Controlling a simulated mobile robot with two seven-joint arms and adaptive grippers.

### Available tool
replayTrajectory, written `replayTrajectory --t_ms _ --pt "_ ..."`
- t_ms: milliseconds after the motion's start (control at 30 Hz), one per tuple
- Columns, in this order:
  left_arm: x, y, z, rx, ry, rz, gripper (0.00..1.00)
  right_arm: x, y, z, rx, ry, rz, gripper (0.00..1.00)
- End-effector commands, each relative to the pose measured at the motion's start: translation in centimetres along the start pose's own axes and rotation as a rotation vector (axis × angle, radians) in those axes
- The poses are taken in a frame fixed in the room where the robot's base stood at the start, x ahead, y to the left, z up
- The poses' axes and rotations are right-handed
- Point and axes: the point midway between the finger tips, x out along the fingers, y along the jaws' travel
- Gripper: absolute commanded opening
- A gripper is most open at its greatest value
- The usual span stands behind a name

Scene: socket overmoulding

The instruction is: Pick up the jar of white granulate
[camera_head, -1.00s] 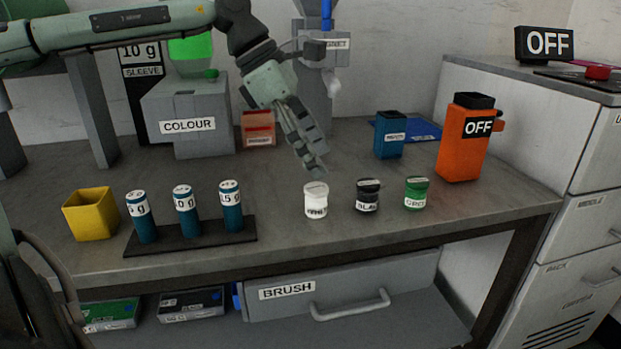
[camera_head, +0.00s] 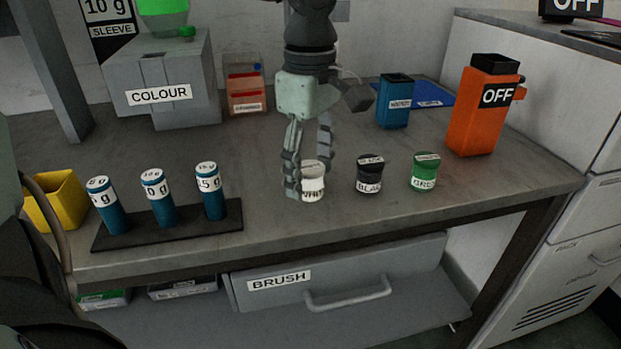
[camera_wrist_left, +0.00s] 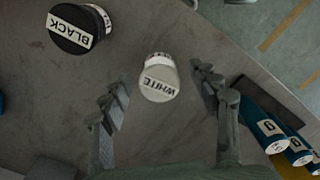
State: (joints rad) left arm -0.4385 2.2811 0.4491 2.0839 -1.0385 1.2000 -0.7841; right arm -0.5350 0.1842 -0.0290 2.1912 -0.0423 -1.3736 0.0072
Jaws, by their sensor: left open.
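The jar of white granulate (camera_head: 313,182) stands upright on the table, with a white label. In the left wrist view the white jar (camera_wrist_left: 159,78) shows its lid marked WHITE, between and a little beyond the fingers. My left gripper (camera_head: 306,180) points down at the jar, one finger on its left and the other behind it in the head view. In the left wrist view my left gripper (camera_wrist_left: 162,95) is open, with space between the fingers and the jar. The right gripper is not visible; a dark part at the left edge is not clear.
A black jar (camera_head: 370,174) and a green jar (camera_head: 424,172) stand to the right. Several blue cylinders (camera_head: 158,198) stand on a dark rack at left, near a yellow bin (camera_head: 58,201). A blue container (camera_head: 394,101) and an orange container (camera_head: 484,107) stand behind. The front table edge is close.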

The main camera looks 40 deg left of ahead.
Motion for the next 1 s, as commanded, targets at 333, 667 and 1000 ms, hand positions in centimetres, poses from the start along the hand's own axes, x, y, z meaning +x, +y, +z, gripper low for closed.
replayTrajectory --t_ms 333,667,1000 --pt "1.05 -0.01 0.03 -0.001 -0.001 0.001 0.61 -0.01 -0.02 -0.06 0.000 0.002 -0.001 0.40" --pt "1.02 -0.01 0.03 -0.001 -0.002 0.001 0.20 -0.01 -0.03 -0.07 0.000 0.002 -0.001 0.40" --pt "0.90 0.02 0.04 -0.001 -0.002 0.002 0.06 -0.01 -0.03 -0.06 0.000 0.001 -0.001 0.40"
